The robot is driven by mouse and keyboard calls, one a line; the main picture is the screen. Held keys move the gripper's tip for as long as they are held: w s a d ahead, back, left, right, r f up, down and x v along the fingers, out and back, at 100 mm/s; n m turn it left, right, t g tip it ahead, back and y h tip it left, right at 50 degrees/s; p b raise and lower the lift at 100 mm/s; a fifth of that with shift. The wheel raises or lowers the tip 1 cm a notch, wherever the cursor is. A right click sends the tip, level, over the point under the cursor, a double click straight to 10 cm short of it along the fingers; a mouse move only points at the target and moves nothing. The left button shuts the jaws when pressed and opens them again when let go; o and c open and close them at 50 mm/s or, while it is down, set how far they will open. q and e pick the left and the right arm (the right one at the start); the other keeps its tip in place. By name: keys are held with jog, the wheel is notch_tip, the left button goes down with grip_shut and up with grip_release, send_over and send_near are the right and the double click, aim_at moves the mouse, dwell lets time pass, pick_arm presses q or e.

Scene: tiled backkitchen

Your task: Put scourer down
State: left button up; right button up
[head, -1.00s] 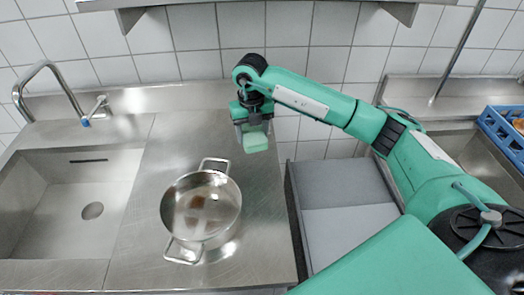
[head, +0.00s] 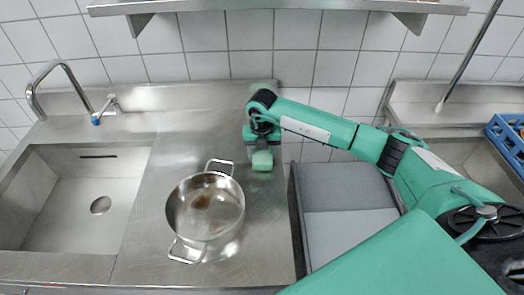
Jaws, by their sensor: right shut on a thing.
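The scourer (head: 262,160) is a small pale green block in the head view. My right gripper (head: 262,150) is shut on it and points down over the right part of the steel counter (head: 140,225). The scourer is low, close to the counter top; I cannot tell whether it touches. It is behind and to the right of the pot. The gripper's fingers are largely hidden by the wrist. My left gripper is not in view.
A sink (head: 75,200) with a tap (head: 45,85) is at the left. A grey unit (head: 345,205) adjoins at the right. A blue crate (head: 508,140) is at the far right. A shelf (head: 275,8) hangs above.

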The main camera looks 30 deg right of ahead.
aim_at(262, 153)
jog(key=shift+f, duration=0.35)
jog(key=o, duration=0.9)
jog(key=shift+o, duration=0.2)
jog(key=shift+r, duration=0.2)
notch_tip(262, 153, up, 12)
jog(key=b, duration=0.3)
jog(key=shift+b, duration=0.4)
